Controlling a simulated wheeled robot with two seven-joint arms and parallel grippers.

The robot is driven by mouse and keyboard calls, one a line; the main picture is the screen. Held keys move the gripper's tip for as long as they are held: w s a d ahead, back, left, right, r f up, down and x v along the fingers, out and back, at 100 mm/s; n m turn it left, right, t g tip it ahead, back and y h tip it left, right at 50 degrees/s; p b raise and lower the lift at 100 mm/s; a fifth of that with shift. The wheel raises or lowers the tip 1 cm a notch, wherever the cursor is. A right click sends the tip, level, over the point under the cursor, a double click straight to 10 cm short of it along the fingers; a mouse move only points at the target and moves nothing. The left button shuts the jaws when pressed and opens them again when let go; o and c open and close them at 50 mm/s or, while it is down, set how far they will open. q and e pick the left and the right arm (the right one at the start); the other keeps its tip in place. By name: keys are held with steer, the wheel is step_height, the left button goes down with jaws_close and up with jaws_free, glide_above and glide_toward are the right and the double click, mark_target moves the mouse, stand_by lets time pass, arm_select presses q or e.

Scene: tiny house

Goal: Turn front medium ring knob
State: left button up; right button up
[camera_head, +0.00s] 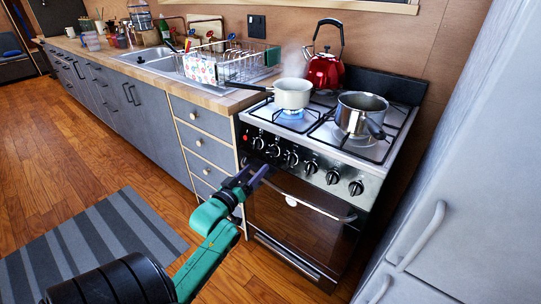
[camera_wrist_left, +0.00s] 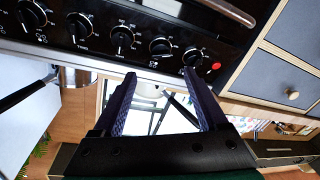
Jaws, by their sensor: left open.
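The stove's front panel (camera_head: 300,165) carries a row of several black knobs with white markings. The leftmost knobs (camera_head: 273,151) are closest to my left gripper (camera_head: 253,174). The markings are too small to tell which knob is the front medium ring. In the left wrist view the panel appears inverted, with knobs (camera_wrist_left: 121,40) along the top and a red light (camera_wrist_left: 216,66) at the right. My left gripper (camera_wrist_left: 160,78) is open and empty, its dark fingers apart from the knobs. My right gripper is not in view.
A steaming white pot (camera_head: 292,94) stands over a blue flame (camera_head: 292,115). A steel pot (camera_head: 350,122) and red kettle (camera_head: 325,72) are also on the stove. The oven handle (camera_head: 310,205) juts out below the knobs. Grey drawers (camera_head: 205,148) lie left, a fridge (camera_head: 455,180) right.

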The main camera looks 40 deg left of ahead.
mark_target(270, 153)
arm_select(q)
steer(key=w, duration=0.2)
steer(key=w+a, duration=0.1)
steer(key=w, duration=0.5)
steer(key=shift+w+a+b, duration=0.2)
steer(key=shift+a+b, duration=0.1)
jaws_close()
